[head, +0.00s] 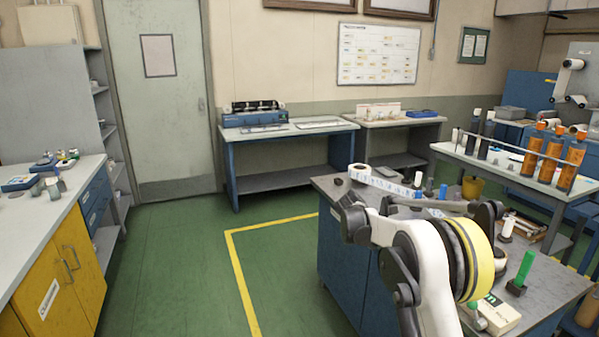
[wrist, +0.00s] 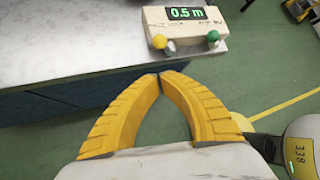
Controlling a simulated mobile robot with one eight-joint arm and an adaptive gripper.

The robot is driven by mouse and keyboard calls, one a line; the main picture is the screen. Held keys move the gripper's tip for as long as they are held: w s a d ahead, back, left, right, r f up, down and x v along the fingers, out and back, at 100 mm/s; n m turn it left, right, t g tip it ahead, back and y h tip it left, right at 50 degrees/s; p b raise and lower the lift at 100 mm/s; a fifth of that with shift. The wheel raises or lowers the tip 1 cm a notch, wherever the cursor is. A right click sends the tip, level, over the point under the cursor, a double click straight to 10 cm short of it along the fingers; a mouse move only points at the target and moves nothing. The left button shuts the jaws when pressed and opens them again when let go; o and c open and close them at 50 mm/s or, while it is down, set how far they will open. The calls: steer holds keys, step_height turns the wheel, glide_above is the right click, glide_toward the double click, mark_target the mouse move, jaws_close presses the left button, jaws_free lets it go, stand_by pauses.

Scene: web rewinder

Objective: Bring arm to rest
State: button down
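My gripper (wrist: 160,77) shows in the wrist view with two curved yellow fingers whose tips meet. It is shut, with nothing between the fingers. Its tips appear over the edge of a pale worktop (wrist: 75,40), in front of a cream box (wrist: 184,27) with a green "0.5 m" display. In the head view my white arm (head: 432,270) is bent at the lower right, over the near workbench. I cannot make out the fingertips in that view.
The near bench (head: 340,190) holds a label roll (head: 360,172), a green post (head: 525,267) and a cream box (head: 497,314) close to my arm. A yellow cabinet (head: 65,265) stands at left. Green floor (head: 185,270) lies open between, with a yellow line (head: 240,275).

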steer(key=s+a+r+m+t+y, duration=0.25)
steer(key=s+r+m, duration=0.25)
steer(key=s+r, duration=0.25)
steer(key=s+a+r+m+t+y, duration=0.2)
steer(key=s+a+r+m, duration=0.2)
steer(key=s+r, duration=0.3)
steer(key=s+a+f+m+t+y, duration=0.1)
steer(key=s+a+m, duration=0.1)
steer(key=s+m, duration=0.2)
steer(key=s+a+f+m+t+y, duration=0.1)
steer(key=s+a+f+m, duration=0.1)
steer(key=s, duration=0.8)
steer(key=s+a+f+m+t+y, duration=0.1)
steer(key=s+a+m+t+y, duration=0.1)
steer(key=s+a+m, duration=0.2)
steer(key=s+m, duration=0.2)
steer(key=s, duration=0.1)
steer(key=shift+s+a+f+m, duration=0.15)
steer(key=shift+s+f+m, duration=0.2)
steer(key=shift+m, duration=0.05)
